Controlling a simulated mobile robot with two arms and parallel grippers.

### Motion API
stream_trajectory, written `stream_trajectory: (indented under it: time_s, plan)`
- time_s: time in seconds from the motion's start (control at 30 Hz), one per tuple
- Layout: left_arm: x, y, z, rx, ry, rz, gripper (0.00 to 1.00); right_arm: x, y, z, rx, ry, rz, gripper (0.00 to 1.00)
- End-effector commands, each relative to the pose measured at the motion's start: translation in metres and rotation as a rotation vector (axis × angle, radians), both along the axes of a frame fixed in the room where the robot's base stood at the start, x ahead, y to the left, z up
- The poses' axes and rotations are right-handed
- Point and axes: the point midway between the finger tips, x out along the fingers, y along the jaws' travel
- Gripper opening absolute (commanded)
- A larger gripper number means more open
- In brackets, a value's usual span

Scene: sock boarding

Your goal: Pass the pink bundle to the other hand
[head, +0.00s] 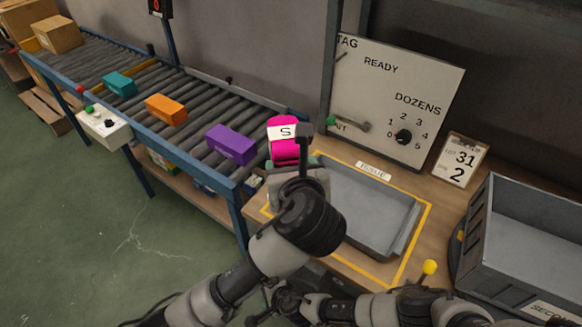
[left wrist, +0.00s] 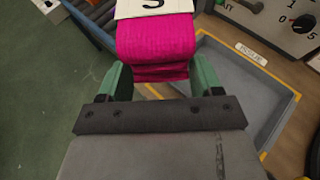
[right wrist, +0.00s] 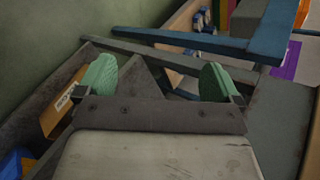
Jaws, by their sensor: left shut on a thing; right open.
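The pink bundle (head: 285,150) has a white band marked S. It is held up at the near end of the conveyor, left of the panel. It also fills the top middle of the left wrist view (left wrist: 155,45). My left gripper (left wrist: 162,76) is shut on its lower end, with a green finger on each side. In the head view my left wrist hides part of the bundle's lower end. My right gripper (right wrist: 158,80) is open and empty, its green fingers wide apart; the bundle is not seen in the right wrist view. My right arm lies low in the head view.
A shallow grey tray (head: 365,203) lies in a yellow outline on the bench. A deeper grey bin (head: 540,238) stands at the right. Teal, orange and purple (head: 231,144) boxes sit on the roller conveyor (head: 190,130). A panel (head: 398,95) with a knob stands behind.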

Motion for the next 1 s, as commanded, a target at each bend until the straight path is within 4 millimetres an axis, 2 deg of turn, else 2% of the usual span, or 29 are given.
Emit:
stream_trajectory:
  time_s: [0.03,0.17,0.23,0.37,0.47,0.6,0.67,0.7,0.8,0.9,1.0]
  plan:
    - [0.000,0.000,0.000,0.000,-0.001,0.000,0.40,-0.019,-0.019,-0.022,0.025,0.086,-0.093,0.95]
    - [0.000,0.000,0.000,0.000,-0.001,0.000,0.40,-0.059,-0.061,-0.063,0.090,0.272,-0.327,0.95]
    - [0.000,0.000,0.000,0.000,-0.001,0.000,0.40,-0.082,-0.084,-0.082,0.172,0.409,-0.533,0.95]
    - [0.000,0.000,0.000,0.000,-0.001,0.000,0.40,-0.097,-0.110,-0.101,0.501,0.706,-1.102,0.95]
    - [0.000,0.000,0.000,0.000,-0.001,0.000,0.40,-0.118,-0.134,-0.117,0.760,0.887,-1.545,0.95]
    - [0.000,0.000,0.000,0.000,-0.001,0.000,0.40,-0.158,-0.172,-0.139,1.160,1.051,-2.182,0.95]
    - [0.000,0.000,0.000,0.000,-0.001,0.000,0.40,-0.179,-0.188,-0.148,1.350,1.072,-2.456,0.95]
    - [0.000,0.000,0.000,0.000,-0.001,0.000,0.40,-0.195,-0.199,-0.154,-1.421,-1.020,2.526,0.95]
    - [0.000,0.000,0.000,0.000,-0.001,0.000,0.40,-0.236,-0.225,-0.166,-1.288,-0.666,2.132,0.95]
    - [0.000,0.000,0.000,0.000,-0.001,0.000,0.40,-0.275,-0.247,-0.173,-1.177,-0.382,1.792,0.95]
    - [0.000,0.000,0.000,0.000,-0.001,0.000,0.40,-0.305,-0.263,-0.177,-1.096,-0.181,1.532,0.95]
